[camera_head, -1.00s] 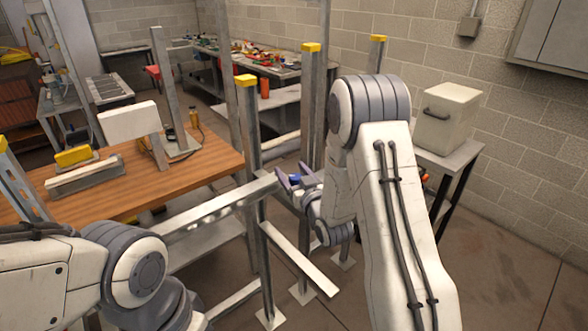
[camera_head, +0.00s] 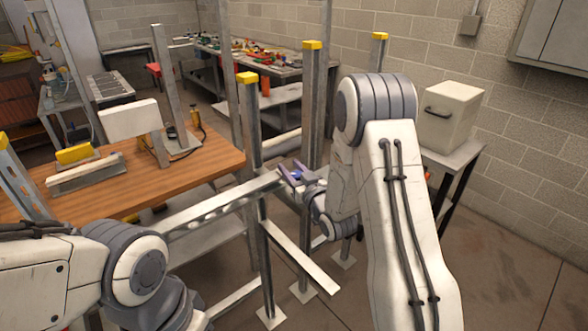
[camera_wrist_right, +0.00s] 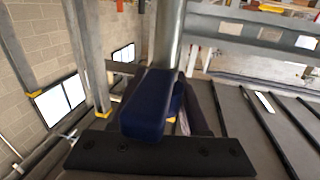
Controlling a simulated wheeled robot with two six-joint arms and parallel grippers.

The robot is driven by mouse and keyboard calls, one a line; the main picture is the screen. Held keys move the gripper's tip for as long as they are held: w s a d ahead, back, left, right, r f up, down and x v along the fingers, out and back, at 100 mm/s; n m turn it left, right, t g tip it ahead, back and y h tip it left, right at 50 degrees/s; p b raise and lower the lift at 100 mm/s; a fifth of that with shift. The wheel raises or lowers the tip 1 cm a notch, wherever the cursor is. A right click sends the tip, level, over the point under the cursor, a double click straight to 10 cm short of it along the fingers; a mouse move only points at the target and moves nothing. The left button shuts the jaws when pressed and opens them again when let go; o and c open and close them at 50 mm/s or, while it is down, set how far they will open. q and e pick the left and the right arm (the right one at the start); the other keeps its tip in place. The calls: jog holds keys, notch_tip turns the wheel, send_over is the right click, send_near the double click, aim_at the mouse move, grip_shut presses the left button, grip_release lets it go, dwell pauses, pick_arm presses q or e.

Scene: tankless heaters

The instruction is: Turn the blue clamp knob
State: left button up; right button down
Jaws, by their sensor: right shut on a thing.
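The blue clamp knob (camera_head: 297,176) shows as a small blue patch in the head view, beside the grey steel post and the end of the horizontal rail. My right gripper (camera_head: 294,174) is shut on it, with its purple-grey fingers on either side. In the right wrist view, a bright blue part of the knob (camera_wrist_right: 177,99) shows between a dark blue block-like finger and a darker finger to its right. Most of the knob is hidden by the fingers. Of my left arm only links show; its gripper is out of view.
Upright posts with yellow caps (camera_head: 312,45) stand close around the gripper. A slanted steel bar (camera_head: 302,256) juts out below it. A wooden-topped bench (camera_head: 200,165) lies to the left, and a white box (camera_head: 450,115) sits on a side table at right.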

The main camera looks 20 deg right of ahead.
jog(key=n+y+b, duration=0.1)
jog(key=n+y, duration=0.1)
jog(key=y, duration=0.1)
jog(key=shift+f+g, duration=0.1)
jog(key=shift+g, duration=0.2)
jog(key=n+g+y, duration=0.1)
jog(key=y, duration=0.1)
jog(key=n+y+b, duration=0.1)
jog(key=y, duration=0.1)
jog(key=shift+s+a+n+g, duration=0.15)
jog(key=shift+a+n+g, duration=0.25)
jog(key=n+g+y, duration=0.1)
jog(key=g+y, duration=0.1)
jog(key=n+g+y, duration=0.1)
jog(key=n+y, duration=0.1)
jog(key=s+a+n+g+y, duration=0.1)
jog(key=n+g, duration=0.1)
jog(key=shift+g+y, duration=0.3)
jog(key=shift+y, duration=0.1)
jog(key=shift+s+a+n+g+y+b, duration=0.1)
jog(key=shift+s+n+g+y+b, duration=0.15)
jog(key=shift+n+g+y, duration=0.5)
jog(key=shift+s+a+n+g+y+b, duration=0.1)
jog(key=shift+n+g+y+b, duration=0.2)
jog(key=shift+n+g, duration=0.85)
jog(key=shift+r+g, duration=0.2)
jog(key=shift+g, duration=0.3)
